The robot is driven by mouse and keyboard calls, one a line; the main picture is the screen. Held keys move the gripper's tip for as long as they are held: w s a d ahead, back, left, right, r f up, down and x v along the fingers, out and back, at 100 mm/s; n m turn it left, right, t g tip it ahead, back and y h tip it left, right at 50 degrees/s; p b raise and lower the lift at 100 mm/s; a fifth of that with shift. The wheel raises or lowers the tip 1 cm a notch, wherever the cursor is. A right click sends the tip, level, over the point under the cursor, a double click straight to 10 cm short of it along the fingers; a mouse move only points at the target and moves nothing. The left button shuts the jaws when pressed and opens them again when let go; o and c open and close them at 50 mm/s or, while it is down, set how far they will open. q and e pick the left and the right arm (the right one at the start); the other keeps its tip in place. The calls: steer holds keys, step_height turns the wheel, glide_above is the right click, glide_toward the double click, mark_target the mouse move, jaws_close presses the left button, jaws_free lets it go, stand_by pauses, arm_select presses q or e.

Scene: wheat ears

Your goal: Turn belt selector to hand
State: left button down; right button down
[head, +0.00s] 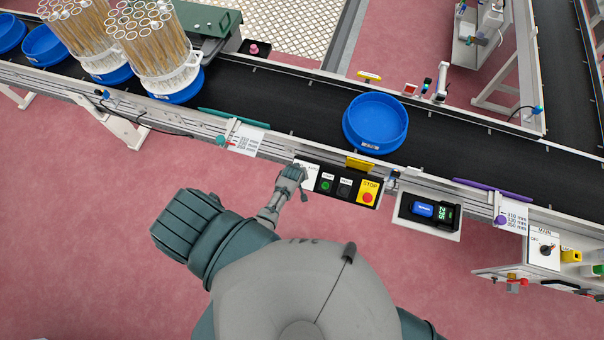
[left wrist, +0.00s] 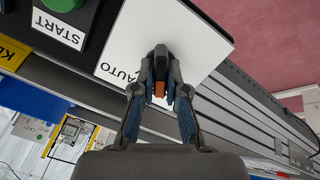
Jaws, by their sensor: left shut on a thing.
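The belt selector (left wrist: 160,58) is a small dark knob on a white plate (left wrist: 190,40) that carries the word AUTO in the left wrist view. My left gripper (left wrist: 159,88) is shut on it, with a fingertip on each side. An orange-brown part shows between the fingers. The fingers hide much of the knob, so I cannot tell exactly where it points. In the head view my left gripper (head: 290,180) is at the left end of the control panel and covers the selector there. My right gripper is in neither view.
Beside the selector are the green START button (head: 326,186), a black button (head: 345,187) and a red STOP button (head: 367,197) on yellow. Behind runs the black conveyor belt (head: 280,95) with a blue tub (head: 376,123). A display box (head: 430,212) is farther right.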

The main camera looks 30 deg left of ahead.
arm_select(q)
steer(key=shift+s+d+f, duration=0.1)
steer(key=shift+s+f, duration=0.1)
steer(key=c, duration=1.3)
jaws_free()
steer(key=shift+o, duration=0.5)
steer(key=shift+w+r, duration=0.1)
steer(key=shift+w, duration=0.1)
steer(key=v, duration=1.2)
